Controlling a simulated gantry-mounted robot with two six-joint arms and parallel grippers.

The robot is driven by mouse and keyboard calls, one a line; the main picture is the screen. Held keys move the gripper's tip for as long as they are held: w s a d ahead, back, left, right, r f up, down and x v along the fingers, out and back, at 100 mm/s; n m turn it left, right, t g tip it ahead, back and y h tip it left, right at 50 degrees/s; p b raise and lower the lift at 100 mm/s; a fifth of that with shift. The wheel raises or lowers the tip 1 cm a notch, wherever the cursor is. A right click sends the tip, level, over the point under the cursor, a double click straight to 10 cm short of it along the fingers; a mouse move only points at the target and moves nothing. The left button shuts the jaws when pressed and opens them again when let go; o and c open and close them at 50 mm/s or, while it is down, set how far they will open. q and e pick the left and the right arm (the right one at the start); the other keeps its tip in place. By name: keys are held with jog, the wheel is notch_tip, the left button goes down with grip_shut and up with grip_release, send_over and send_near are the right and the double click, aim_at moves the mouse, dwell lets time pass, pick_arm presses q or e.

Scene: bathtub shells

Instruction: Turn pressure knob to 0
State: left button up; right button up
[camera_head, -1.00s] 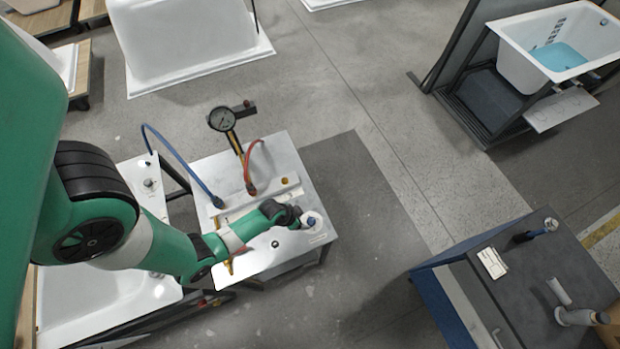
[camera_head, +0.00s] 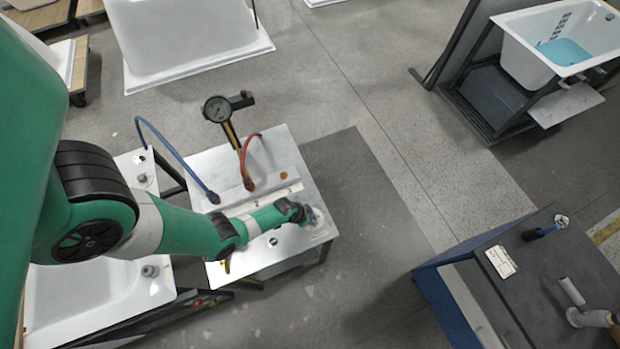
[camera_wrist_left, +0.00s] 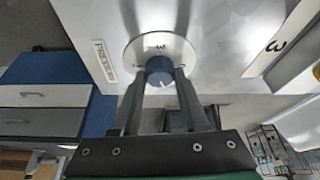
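The pressure knob (camera_wrist_left: 159,70) is a blue cap with a white pointer line, on a round pale dial (camera_wrist_left: 160,48) in the left wrist view. The line points towards my gripper's palm. A digit, seemingly 3, shows on the dial opposite. A PRESSURE label (camera_wrist_left: 103,59) is beside the dial. My left gripper (camera_wrist_left: 160,75) has a finger on each side of the knob, with hardly any gap visible. In the head view my left gripper (camera_head: 305,213) is at the right end of the metal bench panel (camera_head: 285,160) and hides the knob. My right gripper is not in view.
A pressure gauge (camera_head: 216,109) stands on the panel's far side, with a blue hose (camera_head: 165,142) and a red hose (camera_head: 246,160). A dark workbench (camera_head: 545,265) is at the lower right. White tubs stand around; open floor lies right of the panel.

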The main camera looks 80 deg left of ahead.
pick_arm(q)
grip_shut()
jog(key=shift+n, duration=0.4)
jog(key=n+y, duration=0.1)
jog(key=n, duration=0.1)
jog(key=shift+d+f+n+b, duration=0.1)
jog(key=shift+n+b, duration=0.2)
jog(key=n+b, duration=0.1)
jog(key=n, duration=0.1)
jog(key=n+g+y+b, duration=0.1)
jog(key=n, duration=0.1)
jog(key=shift+w+d+n+g+y, duration=0.1)
jog(key=shift+w+n+g+y, duration=0.05)
jog(key=shift+n+g+y, duration=0.15)
jog(key=n+g, duration=0.1)
jog(key=n, duration=0.1)
jog(key=shift+n, duration=0.3)
jog(key=shift+w+n+g+y+p, duration=0.1)
jog(key=shift+n+g+y+p, duration=0.35)
jog(key=shift+n, duration=1.15)
jog(key=shift+g, duration=0.25)
